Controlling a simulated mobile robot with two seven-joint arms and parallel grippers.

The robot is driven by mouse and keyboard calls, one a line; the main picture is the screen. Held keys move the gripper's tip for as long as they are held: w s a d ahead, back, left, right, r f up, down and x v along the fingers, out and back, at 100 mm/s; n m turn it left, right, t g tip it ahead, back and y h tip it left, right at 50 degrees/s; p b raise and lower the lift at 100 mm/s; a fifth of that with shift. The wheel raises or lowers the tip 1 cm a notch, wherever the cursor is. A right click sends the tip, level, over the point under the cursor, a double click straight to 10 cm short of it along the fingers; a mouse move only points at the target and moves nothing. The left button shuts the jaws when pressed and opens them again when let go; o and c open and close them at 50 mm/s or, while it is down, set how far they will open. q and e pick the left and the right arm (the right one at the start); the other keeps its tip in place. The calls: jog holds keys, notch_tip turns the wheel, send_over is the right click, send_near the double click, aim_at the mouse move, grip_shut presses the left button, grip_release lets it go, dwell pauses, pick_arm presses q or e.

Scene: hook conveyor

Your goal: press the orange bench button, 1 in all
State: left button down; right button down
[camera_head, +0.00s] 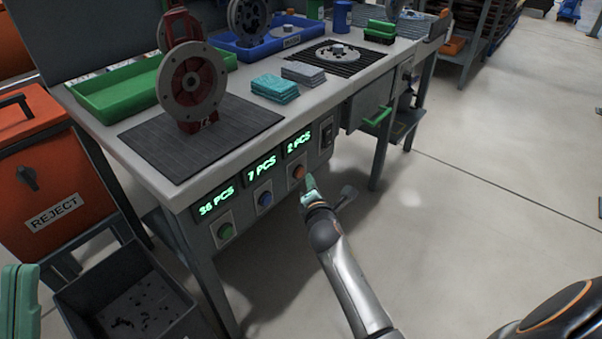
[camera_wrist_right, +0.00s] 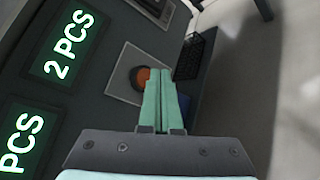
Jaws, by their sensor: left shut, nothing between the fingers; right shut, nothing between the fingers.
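The orange button (camera_head: 298,171) sits on the bench's front panel, below the display reading "2 PCS" (camera_head: 298,143). My right gripper (camera_head: 310,184) is shut and empty, with its green fingertips just beside the button. In the right wrist view the orange button (camera_wrist_right: 143,77) is partly hidden behind the shut fingertips (camera_wrist_right: 166,75). I cannot tell whether they touch it. My left gripper (camera_head: 20,300) shows only in part at the lower left edge, shut and away from the bench.
A blue button (camera_head: 265,198) and a green button (camera_head: 225,230) lie left of the orange one. A black switch (camera_head: 327,133) is to its right. An orange reject bin (camera_head: 35,170) and a dark crate (camera_head: 75,285) stand left.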

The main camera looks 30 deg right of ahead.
jog(key=shift+w+a, duration=0.1)
jog(key=shift+w, duration=0.1)
jog(key=shift+w, duration=0.25)
jog(key=shift+w+a, duration=0.25)
jog(key=shift+w, duration=0.1)
dwell(1.0)
jog(key=shift+s+d+p, duration=0.3)
jog(key=shift+s+p, duration=0.2)
jog(key=shift+s, duration=0.25)
